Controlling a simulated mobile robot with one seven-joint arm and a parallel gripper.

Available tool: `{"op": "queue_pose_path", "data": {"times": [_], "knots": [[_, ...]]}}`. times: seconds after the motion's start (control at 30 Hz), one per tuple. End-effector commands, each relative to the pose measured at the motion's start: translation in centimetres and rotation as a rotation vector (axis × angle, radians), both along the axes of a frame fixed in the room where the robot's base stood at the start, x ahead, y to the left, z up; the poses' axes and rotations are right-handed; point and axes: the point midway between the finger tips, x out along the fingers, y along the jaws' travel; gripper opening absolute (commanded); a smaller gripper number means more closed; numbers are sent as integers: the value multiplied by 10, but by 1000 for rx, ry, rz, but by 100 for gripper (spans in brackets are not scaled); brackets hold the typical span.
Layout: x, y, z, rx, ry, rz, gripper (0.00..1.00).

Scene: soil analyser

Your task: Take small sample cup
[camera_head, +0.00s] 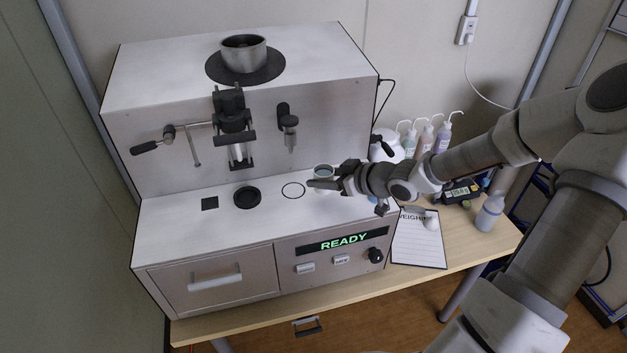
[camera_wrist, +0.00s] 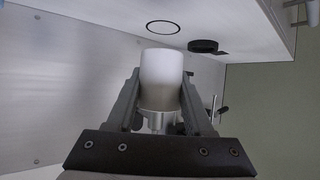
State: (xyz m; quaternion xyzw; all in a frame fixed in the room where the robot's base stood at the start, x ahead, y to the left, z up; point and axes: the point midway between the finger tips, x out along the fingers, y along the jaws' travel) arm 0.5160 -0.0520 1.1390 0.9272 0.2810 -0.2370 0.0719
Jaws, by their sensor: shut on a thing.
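The small sample cup (camera_head: 323,172) is a small pale cup with an open top, above the right part of the analyser's white deck. My gripper (camera_head: 325,184) reaches in from the right and is shut on it. In the wrist view the white cup (camera_wrist: 161,80) sits between the two fingers of my gripper (camera_wrist: 160,100). The fingers hide part of its sides. I cannot tell whether its base touches the deck.
A nozzle (camera_head: 289,135) hangs above. Bottles (camera_head: 441,137) stand behind my arm. A clipboard (camera_head: 418,245) lies on the table.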

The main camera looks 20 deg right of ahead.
Motion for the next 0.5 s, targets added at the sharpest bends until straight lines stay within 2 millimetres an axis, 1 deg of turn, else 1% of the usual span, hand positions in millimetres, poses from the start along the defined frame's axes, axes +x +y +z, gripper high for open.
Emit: {"op": "queue_pose_path", "data": {"times": [0.03, 0.5], "knots": [[1, -5, 6, 1, -2, -2, 0], [4, -40, 27, 0, -3, -1, 0]]}}
